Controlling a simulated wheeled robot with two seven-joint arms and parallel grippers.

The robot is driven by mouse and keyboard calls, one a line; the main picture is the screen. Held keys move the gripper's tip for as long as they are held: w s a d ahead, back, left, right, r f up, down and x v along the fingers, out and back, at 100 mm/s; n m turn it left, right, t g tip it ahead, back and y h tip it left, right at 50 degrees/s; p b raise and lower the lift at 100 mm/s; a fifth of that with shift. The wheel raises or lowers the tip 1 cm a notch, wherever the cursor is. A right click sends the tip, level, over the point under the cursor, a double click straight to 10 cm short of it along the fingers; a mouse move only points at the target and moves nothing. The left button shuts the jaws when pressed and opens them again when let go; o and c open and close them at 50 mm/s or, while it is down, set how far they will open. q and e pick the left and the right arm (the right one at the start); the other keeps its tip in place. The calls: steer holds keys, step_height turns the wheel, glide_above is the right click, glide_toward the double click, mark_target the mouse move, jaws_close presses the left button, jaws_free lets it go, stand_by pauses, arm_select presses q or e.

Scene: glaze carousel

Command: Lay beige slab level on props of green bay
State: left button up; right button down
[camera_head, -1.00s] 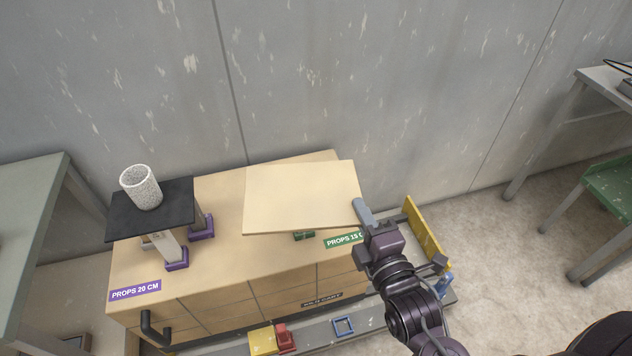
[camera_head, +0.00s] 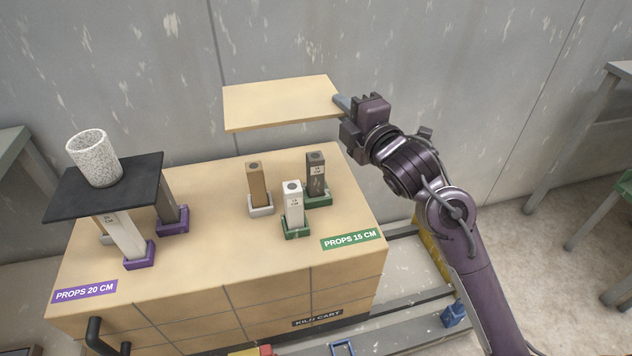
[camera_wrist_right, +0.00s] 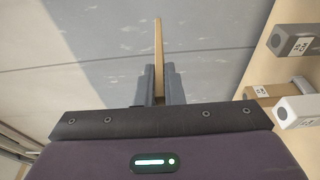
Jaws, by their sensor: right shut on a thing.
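The beige slab (camera_head: 280,104) is up in the air near the wall, behind and above the green bay. My right gripper (camera_head: 342,104) is shut on its right edge; in the right wrist view the slab (camera_wrist_right: 158,60) shows edge-on between the fingers (camera_wrist_right: 159,84). The green bay, by the green label "PROPS 15 CM" (camera_head: 351,240), has three upright props: a brown one (camera_head: 254,183) in a white holder, a white one (camera_head: 293,205) and a dark grey one (camera_head: 316,175) in green holders. Their tops are bare. My left gripper is not in view.
On the left of the kiln cart (camera_head: 220,270), a black slab (camera_head: 75,188) rests on props in purple holders (camera_head: 139,254) and bears a speckled white cup (camera_head: 94,158). A black handle (camera_head: 95,335) sticks out at the cart's front left. The wall (camera_head: 400,70) is close behind.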

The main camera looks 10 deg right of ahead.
arm_select(q)
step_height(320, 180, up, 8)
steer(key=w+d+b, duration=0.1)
steer(key=b, duration=0.1)
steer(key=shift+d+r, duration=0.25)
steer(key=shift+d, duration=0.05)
arm_select(e)
step_height(320, 180, down, 18)
steer(key=shift+r, duration=0.2)
arm_select(q)
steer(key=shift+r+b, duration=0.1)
steer(key=shift+b, duration=0.2)
arm_select(e)
steer(key=shift+f, duration=0.1)
steer(key=c, duration=2)
jaws_free()
steer(key=shift+f, duration=0.25)
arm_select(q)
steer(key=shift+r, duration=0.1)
arm_select(e)
steer(key=o, duration=0.5)
steer(key=shift+c, duration=0.2)
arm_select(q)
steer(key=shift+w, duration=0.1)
arm_select(e)
steer(key=shift+r, duration=0.2)
